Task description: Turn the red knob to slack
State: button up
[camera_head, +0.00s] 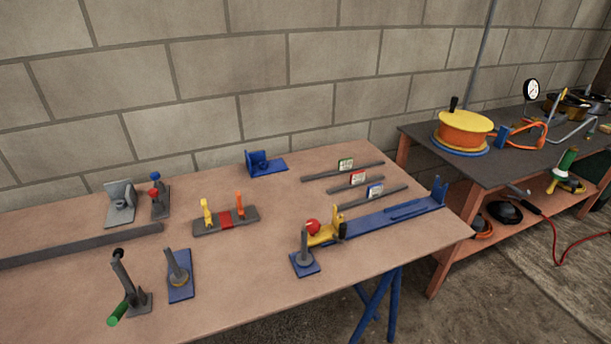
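A red round knob (313,226) sits on a yellow block (325,236) at the near end of a long blue rail (385,220), on the right part of the table. A grey post on a blue base (304,262) stands just in front of it. A smaller red ball (154,191) sits low on a grey bracket (161,207) at the left, below a blue ball (155,176). Which red piece is the knob is not certain. No slack marking can be read. My gripper is not in view.
A grey stand with yellow and orange levers (225,220) is mid-table. A green-handled lever (125,295) stands front left. A dark-topped bench (440,160) is at right. Table front centre is clear.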

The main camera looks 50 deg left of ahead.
aim_at(312, 225)
jog(key=u, duration=1.25)
jog(key=k, duration=0.4)
jog(key=u, duration=0.25)
